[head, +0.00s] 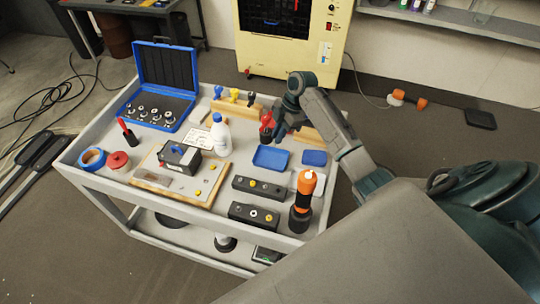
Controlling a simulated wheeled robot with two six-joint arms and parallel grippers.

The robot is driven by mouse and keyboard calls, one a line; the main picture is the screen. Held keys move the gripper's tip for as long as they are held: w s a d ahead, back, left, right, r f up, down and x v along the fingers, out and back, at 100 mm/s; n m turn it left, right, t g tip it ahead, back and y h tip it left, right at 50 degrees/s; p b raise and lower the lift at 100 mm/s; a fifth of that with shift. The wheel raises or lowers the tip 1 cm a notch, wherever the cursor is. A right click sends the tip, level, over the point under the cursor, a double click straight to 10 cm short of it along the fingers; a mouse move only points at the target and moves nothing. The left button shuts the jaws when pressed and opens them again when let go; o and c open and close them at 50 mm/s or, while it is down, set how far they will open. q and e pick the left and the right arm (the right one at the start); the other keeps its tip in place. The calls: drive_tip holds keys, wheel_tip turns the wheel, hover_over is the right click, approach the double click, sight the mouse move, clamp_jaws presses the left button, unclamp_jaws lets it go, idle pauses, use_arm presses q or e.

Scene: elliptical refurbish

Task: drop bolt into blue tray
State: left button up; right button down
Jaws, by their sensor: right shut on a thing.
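The blue tray (270,158) lies on the right half of the grey cart's top. It is shallow with a raised rim and looks empty. My right gripper (279,132) is just behind and above the tray, pointing down, its arm coming in from the right. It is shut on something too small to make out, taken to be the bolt. My left gripper is not in view.
A smaller flat blue piece (314,157) lies right of the tray. Black blocks with sockets (258,188) and an orange-black cylinder (303,203) stand in front. A white bottle (220,135) stands left. A wooden rack (300,127) runs behind.

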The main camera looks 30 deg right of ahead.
drive_tip(key=f+b, duration=0.2)
drive_tip(key=f, duration=0.1)
drive_tip(key=f+b, duration=0.1)
drive_tip(key=f, duration=0.1)
drive_tip(key=shift+w, duration=0.3)
drive_tip(key=c, duration=1.3)
unclamp_jaws()
drive_tip(key=shift+c, duration=0.2)
use_arm(q)
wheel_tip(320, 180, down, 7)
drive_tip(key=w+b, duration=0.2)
drive_tip(key=b, duration=0.1)
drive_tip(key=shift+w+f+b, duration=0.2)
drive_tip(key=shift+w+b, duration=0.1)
drive_tip(key=shift+b, duration=0.05)
use_arm(e)
drive_tip(key=v, duration=1)
drive_tip(key=shift+d+r, duration=0.25)
drive_tip(key=shift+r, duration=0.1)
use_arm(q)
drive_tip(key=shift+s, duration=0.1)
use_arm(e)
drive_tip(key=shift+f, duration=0.1)
